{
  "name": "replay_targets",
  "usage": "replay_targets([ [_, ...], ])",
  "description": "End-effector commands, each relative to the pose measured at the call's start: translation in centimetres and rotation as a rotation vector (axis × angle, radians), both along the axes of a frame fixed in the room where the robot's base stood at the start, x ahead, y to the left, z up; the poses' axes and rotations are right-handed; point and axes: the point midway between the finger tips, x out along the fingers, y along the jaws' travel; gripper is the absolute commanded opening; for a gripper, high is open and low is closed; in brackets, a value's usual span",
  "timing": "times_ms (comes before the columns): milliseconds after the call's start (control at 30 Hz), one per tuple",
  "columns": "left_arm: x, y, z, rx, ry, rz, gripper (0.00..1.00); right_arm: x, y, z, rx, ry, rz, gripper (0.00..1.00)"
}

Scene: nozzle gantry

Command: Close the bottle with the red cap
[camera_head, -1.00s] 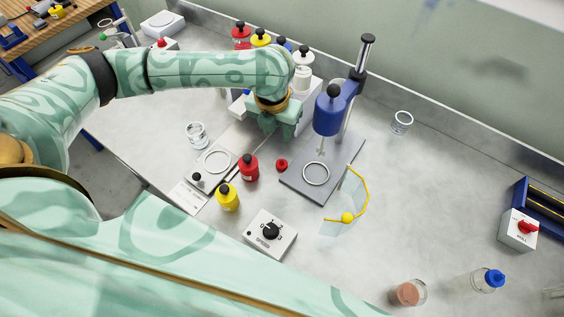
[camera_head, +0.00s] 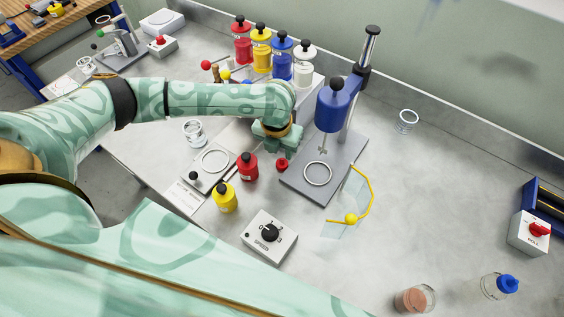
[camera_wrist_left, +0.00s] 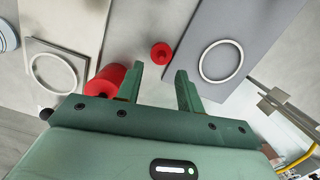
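The small red cap (camera_head: 282,165) lies on the table between the red bottle and the grey stand plate. It also shows in the left wrist view (camera_wrist_left: 161,53), just beyond my fingertips. My left gripper (camera_head: 276,146) is low over the table beside the cap; in its wrist view its two fingers (camera_wrist_left: 158,72) are apart with nothing between them. A red bottle with a black top (camera_head: 247,167) stands left of the cap. A clear container with reddish contents (camera_head: 412,298) stands at the front right; I cannot tell if its top is open. My right gripper is not in view.
A blue stirrer stand (camera_head: 333,105) rises right of the gripper, with a white ring (camera_head: 317,173) on its plate. A yellow bottle (camera_head: 224,198) and speed box (camera_head: 268,236) stand in front. The right-hand table is largely clear.

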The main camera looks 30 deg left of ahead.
Motion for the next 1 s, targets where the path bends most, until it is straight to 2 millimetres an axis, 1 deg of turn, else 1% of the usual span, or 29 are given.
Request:
replay_targets([
  [200, 0.6, -0.2, -3.5, 0.000, 0.004, 0.002, 0.37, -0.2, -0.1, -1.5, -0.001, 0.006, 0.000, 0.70],
  [300, 0.7, -0.2, -4.6, 0.000, 0.004, 0.000, 0.37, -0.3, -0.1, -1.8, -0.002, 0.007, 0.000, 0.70],
  [400, 0.8, -0.2, -5.0, 0.000, 0.002, 0.000, 0.37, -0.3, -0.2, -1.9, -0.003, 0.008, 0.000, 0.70],
  [733, 0.8, -0.2, -4.9, 0.000, 0.001, -0.001, 0.37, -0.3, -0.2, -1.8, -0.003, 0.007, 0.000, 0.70],
  [767, 0.8, -0.2, -4.9, 0.000, 0.001, -0.001, 0.29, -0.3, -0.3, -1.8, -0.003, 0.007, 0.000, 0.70],
  [800, 0.8, -0.2, -4.9, 0.000, 0.001, -0.001, 0.18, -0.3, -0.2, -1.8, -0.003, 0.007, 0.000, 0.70],
  [867, 0.8, -0.2, -4.9, 0.000, 0.001, -0.001, 0.01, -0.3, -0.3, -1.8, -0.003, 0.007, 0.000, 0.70],
  [1000, 0.8, -0.2, -4.9, 0.000, 0.001, -0.001, 0.00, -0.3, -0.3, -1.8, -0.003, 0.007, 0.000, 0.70],
])
